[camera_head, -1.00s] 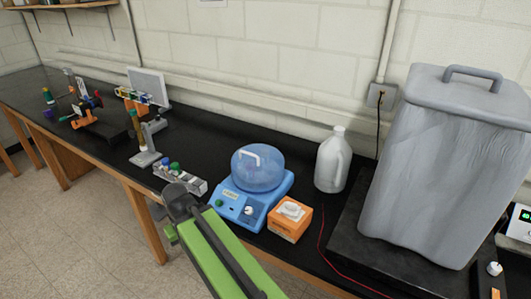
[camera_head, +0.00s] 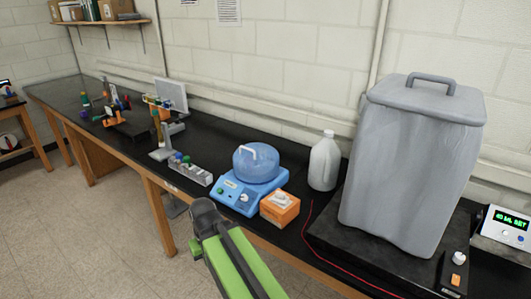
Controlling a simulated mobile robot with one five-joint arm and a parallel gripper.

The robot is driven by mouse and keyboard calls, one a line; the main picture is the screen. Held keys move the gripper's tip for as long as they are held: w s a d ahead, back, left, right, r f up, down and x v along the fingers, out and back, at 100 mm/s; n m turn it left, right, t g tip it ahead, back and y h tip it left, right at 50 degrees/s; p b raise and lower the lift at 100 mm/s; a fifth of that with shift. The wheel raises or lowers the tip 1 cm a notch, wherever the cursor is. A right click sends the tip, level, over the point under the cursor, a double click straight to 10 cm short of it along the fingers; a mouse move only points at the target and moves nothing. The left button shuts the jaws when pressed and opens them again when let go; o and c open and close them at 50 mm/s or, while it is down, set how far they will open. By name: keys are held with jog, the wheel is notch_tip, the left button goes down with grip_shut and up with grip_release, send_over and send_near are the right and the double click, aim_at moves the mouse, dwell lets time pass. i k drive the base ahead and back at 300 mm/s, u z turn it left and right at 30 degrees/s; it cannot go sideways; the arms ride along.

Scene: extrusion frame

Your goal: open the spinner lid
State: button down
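The spinner (camera_head: 238,194) is a blue device with a knob and a green button, standing on the black bench near the front edge. Its lid (camera_head: 257,163) is a translucent blue dome with a white handle (camera_head: 249,150), and it sits closed on the base. My arm, green and dark grey, rises from the bottom of the view. Its dark end (camera_head: 204,212) is in front of the bench, to the lower left of the spinner and apart from it. The gripper's fingers cannot be made out.
An orange tissue box (camera_head: 279,209) stands right of the spinner, and a white jug (camera_head: 324,162) behind it. A tube rack (camera_head: 190,171) is to the left. A large grey lidded bin (camera_head: 408,165) fills the right. A red cable (camera_head: 309,225) lies on the bench.

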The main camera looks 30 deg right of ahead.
aim_at(244, 154)
jog(key=u, duration=1.45)
jog(key=k, duration=1.7)
jog(key=z, duration=0.5)
jog(key=i, duration=1.65)
jog(key=z, duration=0.05)
